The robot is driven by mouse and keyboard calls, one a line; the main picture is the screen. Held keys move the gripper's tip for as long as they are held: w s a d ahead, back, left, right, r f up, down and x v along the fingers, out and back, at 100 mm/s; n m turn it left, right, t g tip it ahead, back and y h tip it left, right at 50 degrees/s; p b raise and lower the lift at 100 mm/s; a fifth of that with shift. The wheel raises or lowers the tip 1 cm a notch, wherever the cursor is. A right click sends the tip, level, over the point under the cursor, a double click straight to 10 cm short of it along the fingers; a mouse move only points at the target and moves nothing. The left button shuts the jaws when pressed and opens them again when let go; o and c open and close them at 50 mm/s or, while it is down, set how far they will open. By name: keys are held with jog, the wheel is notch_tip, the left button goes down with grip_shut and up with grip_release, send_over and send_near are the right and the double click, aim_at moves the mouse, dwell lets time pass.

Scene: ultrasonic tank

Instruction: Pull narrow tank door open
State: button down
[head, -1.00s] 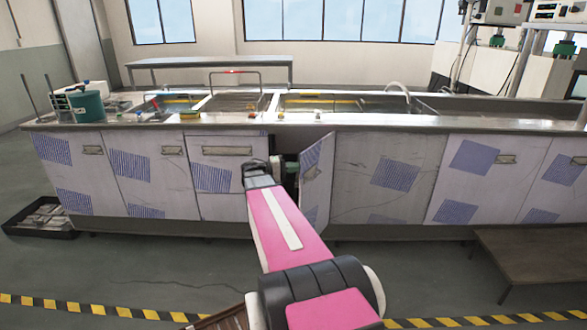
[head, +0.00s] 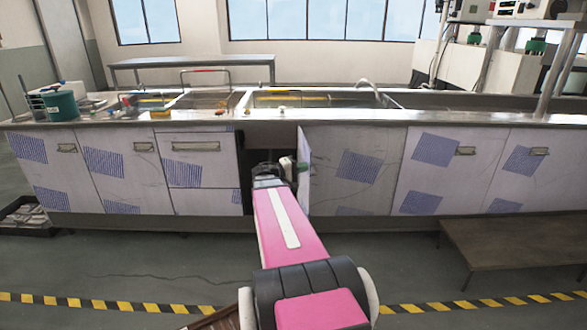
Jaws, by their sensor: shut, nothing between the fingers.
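The narrow tank door (head: 304,172) stands open in the head view. It is a pale panel seen nearly edge-on, swung out from its right side at the middle of the long tank cabinet. The dark opening (head: 262,142) shows to its left. My gripper (head: 269,165) is at the end of my pink arm, in front of the opening and left of the door. It is shut and empty. The wrist hides most of its fingers, and I cannot tell whether it touches the door's inner face.
Closed cabinet doors with blue hatched patches flank the opening, such as the left one (head: 203,176). The steel counter (head: 400,116) runs above. A low brown platform (head: 515,243) stands at the right. A black tray (head: 22,226) lies at the left.

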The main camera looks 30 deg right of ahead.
jog(key=shift+s+d, duration=0.25)
jog(key=shift+d, duration=0.25)
jog(key=shift+s+d, duration=0.25)
jog(key=shift+d, duration=0.25)
jog(key=shift+a, duration=0.1)
jog(key=s+a, duration=0.3)
jog(key=a, duration=0.9)
jog(key=shift+s+a, duration=0.25)
jog(key=shift+s, duration=0.1)
jog(key=shift+f, duration=0.15)
